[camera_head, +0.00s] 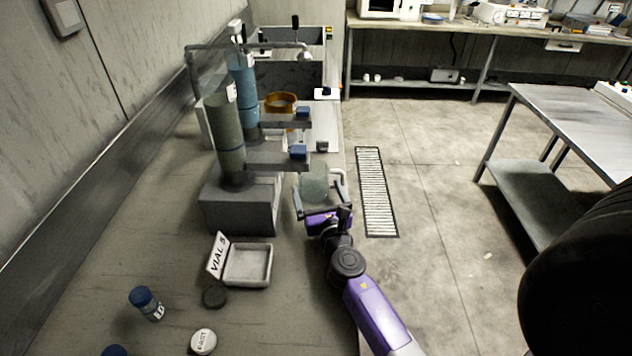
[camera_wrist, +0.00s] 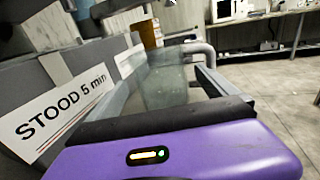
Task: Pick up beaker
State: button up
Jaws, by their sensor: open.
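The beaker (camera_head: 314,187) is a translucent greenish-grey glass at the right edge of the bench, beside a grey stand. It also shows in the wrist view (camera_wrist: 162,82), upright and close ahead of the purple gripper body. My gripper (camera_head: 319,181) is open, with one finger on each side of the beaker. Whether either finger touches the glass cannot be told. The beaker's base is partly hidden behind my gripper.
The grey stand (camera_head: 238,207) and two tall columns, one green (camera_head: 225,130) and one blue (camera_head: 243,90), stand close left of the beaker. A "STOOD 5 min" sign (camera_wrist: 62,115) is nearby. A "VIAL 5" tray (camera_head: 247,265) and a blue-capped vial (camera_head: 146,303) lie nearer. Floor is right.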

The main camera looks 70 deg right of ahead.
jog(key=x, duration=0.4)
jog(key=shift+w+d, duration=0.15)
jog(key=shift+d, duration=0.05)
jog(key=c, duration=1.2)
